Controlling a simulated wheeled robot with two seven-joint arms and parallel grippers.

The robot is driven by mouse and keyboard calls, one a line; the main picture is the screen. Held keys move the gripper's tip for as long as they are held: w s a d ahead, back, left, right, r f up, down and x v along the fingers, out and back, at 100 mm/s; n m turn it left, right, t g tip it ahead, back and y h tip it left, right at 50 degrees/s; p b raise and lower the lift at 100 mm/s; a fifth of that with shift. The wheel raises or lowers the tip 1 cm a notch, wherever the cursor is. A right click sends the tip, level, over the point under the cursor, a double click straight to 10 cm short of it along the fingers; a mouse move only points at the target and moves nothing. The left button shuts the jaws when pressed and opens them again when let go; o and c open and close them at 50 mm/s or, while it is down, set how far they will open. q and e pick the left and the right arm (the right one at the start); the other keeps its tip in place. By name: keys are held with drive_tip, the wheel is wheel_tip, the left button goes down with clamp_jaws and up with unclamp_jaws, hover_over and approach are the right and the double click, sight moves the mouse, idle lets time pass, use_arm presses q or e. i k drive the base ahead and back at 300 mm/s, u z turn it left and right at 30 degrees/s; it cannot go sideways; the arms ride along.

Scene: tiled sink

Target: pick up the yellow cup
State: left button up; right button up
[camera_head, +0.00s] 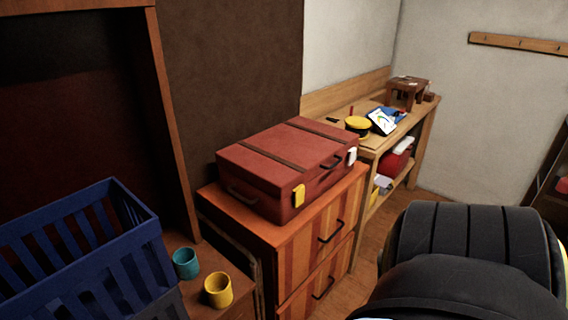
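The yellow cup (218,290) stands upright on a low brown wooden surface (209,262) at the bottom left of the head view. A teal cup (186,263) stands just behind it and to its left, with a small gap between them. The yellow cup is open at the top and nothing covers it. Neither of my grippers shows in the head view, so I cannot see where they are relative to the cup.
A blue slatted crate (140,231) stands close to the cups on the left. A striped wooden cabinet (290,262) with a red suitcase (287,165) on top rises to their right. A workbench (370,141) with several items stands farther back.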

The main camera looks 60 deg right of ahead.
sight(218, 285)
drive_tip(key=u, duration=1.4)
drive_tip(key=k, duration=0.55)
drive_tip(key=z, duration=1.7)
drive_tip(key=i, duration=0.55)
drive_tip(key=z, duration=0.05)
